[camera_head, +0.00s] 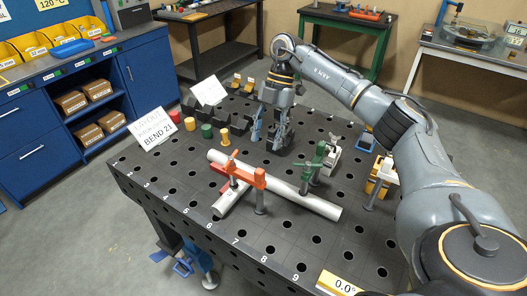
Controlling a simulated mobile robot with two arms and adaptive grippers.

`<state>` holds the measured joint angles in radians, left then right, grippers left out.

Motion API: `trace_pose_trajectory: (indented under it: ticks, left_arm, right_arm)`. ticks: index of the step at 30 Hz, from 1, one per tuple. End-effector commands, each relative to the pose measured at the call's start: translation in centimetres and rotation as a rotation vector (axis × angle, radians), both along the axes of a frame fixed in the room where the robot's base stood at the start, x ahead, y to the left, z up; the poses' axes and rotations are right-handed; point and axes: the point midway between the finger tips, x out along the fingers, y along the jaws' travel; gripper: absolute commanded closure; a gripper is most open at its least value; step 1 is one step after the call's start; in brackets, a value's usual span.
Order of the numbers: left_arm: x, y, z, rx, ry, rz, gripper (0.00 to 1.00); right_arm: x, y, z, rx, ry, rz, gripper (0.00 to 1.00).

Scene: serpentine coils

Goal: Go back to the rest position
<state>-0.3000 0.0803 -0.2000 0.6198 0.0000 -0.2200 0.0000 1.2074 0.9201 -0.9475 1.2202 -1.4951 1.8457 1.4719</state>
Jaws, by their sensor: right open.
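My right arm reaches in from the right, and its gripper (269,137) points down over the back middle of the black perforated table (165,192). The gripper is open, with no object seen between its fingers. It is behind the pale tubes and apart from them. A long pale tube (285,192) lies diagonally across the table, and a shorter tube (231,202) meets it at an angle. An orange clamp (245,174) stands over the tubes near their junction. A green clamp (314,165) stands at the long tube farther right. My left gripper is out of view.
A white "BEND 21" card (154,127) stands at the table's left edge. A green cylinder (207,131) and a yellow one (225,137) stand left of my gripper. Orange-yellow blocks (378,182) stand near my right forearm. The table's front left is clear.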

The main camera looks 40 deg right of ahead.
Motion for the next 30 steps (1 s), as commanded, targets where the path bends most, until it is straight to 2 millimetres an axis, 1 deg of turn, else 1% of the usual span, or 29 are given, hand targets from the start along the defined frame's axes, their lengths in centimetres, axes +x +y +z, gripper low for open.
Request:
trace_pose_trajectory:
  ticks: [3,9,11,13,14,17,18,19,20,21,23,24,26,27,29,30]
  left_arm:
    - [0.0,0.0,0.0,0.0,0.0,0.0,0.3]
    - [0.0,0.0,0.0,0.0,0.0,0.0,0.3]
    - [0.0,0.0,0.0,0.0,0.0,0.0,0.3]
    - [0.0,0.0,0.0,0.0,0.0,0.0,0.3]
    - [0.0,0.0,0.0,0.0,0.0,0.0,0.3]
    - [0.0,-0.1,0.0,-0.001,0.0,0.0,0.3]
    - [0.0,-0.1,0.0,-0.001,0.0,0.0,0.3]
    - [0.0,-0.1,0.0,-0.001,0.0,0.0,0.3]
    - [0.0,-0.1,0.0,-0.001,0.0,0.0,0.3]
    - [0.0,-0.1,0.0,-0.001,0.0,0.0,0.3]
    - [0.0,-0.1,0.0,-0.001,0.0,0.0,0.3]
    - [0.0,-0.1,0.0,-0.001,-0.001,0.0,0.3]
    - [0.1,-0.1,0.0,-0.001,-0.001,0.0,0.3]
    - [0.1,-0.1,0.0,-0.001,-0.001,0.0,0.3]
    - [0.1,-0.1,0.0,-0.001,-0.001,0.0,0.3]
    - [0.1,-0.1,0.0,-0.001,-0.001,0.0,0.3]
  right_arm:
    - [0.1,-0.3,0.8,0.0,0.0,0.001,0.5]
    - [0.2,-0.2,0.8,0.004,-0.001,0.004,0.5]
    - [0.4,0.6,0.5,0.021,-0.015,0.017,0.5]
    - [0.9,2.6,-0.3,0.07,-0.053,0.05,0.5]
    - [1.2,3.9,-0.7,0.104,-0.077,0.071,0.5]
    - [2.2,10.0,-2.1,0.267,-0.194,0.144,0.5]
    - [2.5,13.0,-2.5,0.351,-0.251,0.169,0.5]
    - [2.6,15.4,-2.6,0.422,-0.298,0.184,0.5]
    - [2.7,17.7,-2.6,0.495,-0.347,0.193,0.5]
    - [2.7,20.7,-2.3,0.594,-0.411,0.193,0.5]
    - [2.6,24.5,-1.3,0.738,-0.506,0.17,0.5]
    - [2.5,26.6,-0.4,0.829,-0.566,0.139,0.5]
    - [2.5,29.1,1.1,0.954,-0.652,0.07,0.5]
    - [2.5,30.3,2.1,1.029,-0.706,0.008,0.5]
    - [2.6,31.3,3.6,1.124,-0.78,-0.106,0.5]
    - [2.7,31.5,4.4,1.177,-0.823,-0.196,0.5]
